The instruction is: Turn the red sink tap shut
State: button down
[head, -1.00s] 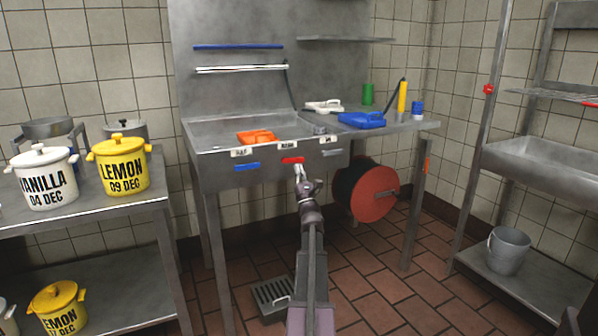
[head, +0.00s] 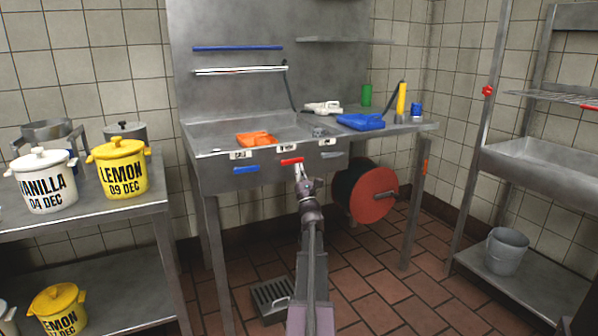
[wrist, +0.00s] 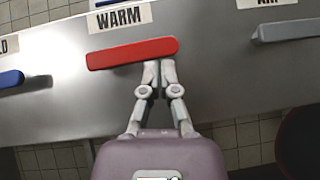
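The red tap lever (head: 291,161) is on the front panel of the steel sink (head: 215,170), under a label that reads WARM in the wrist view. In the wrist view the red lever (wrist: 132,53) lies nearly level, its right end a little higher than its left. My gripper (head: 299,167) is just below the lever's right part. In the wrist view my gripper's fingertips (wrist: 160,68) are together at the lever's lower edge, with nothing seen between them. I cannot tell whether they touch it.
A blue lever (head: 246,169) is left of the red one and a grey lever (head: 332,155) is right of it. A red hose reel (head: 370,193) hangs under the counter at the right. An orange tray (head: 256,139) lies in the sink.

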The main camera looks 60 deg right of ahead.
jog(key=s+a+f+b, duration=0.3)
jog(key=s+f+b, duration=0.3)
jog(key=f+b, duration=0.5)
jog(key=shift+a, duration=0.35)
dwell(1.0)
